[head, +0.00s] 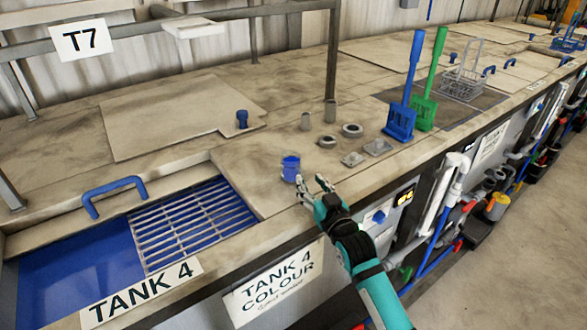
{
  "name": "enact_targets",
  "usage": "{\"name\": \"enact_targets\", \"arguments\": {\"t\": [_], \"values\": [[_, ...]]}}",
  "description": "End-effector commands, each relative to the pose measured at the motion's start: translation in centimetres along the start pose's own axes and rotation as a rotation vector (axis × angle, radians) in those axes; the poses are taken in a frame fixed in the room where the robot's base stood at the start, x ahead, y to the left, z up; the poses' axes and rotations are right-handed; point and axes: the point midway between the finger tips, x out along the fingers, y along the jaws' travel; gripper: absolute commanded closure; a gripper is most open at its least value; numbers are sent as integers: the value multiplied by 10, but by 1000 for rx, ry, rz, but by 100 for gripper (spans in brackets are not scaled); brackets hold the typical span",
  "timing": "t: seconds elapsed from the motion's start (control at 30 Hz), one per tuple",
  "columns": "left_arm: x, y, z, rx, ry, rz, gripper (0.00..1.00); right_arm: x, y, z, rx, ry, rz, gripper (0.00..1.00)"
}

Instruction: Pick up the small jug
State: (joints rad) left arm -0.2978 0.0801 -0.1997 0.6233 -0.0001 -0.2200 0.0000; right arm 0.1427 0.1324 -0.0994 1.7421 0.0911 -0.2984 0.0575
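The small jug (290,169) is a small blue vessel standing upright on the worktop, to the right of the open tank. My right gripper (311,183) reaches in from below, with its fingers spread on the near right side of the jug. The fingers look empty and very close to the jug; I cannot tell whether one touches it. My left gripper is not in view.
Several grey metal pieces (352,130) lie behind and to the right. A blue scoop (400,118) and a green scoop (424,108) stand farther right. A metal post (333,50) rises behind.

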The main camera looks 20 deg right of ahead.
Motion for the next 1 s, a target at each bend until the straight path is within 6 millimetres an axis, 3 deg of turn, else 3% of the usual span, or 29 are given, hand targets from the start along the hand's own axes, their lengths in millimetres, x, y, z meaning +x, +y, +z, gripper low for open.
{"name": "enact_targets", "arguments": {"t": [0.1, 0.23, 0.57, 0.87, 1.0], "values": [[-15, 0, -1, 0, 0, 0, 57, 18, -4, -6, 2, -1, -1, 62], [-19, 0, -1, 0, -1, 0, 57, 34, -5, -4, 1, 0, -1, 62], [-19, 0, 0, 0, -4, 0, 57, 42, -5, -1, 0, 0, -1, 62], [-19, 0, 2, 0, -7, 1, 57, 41, -4, -1, 0, -1, 0, 98], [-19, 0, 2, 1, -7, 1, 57, 41, -4, -1, 0, -1, 0, 100]]}}
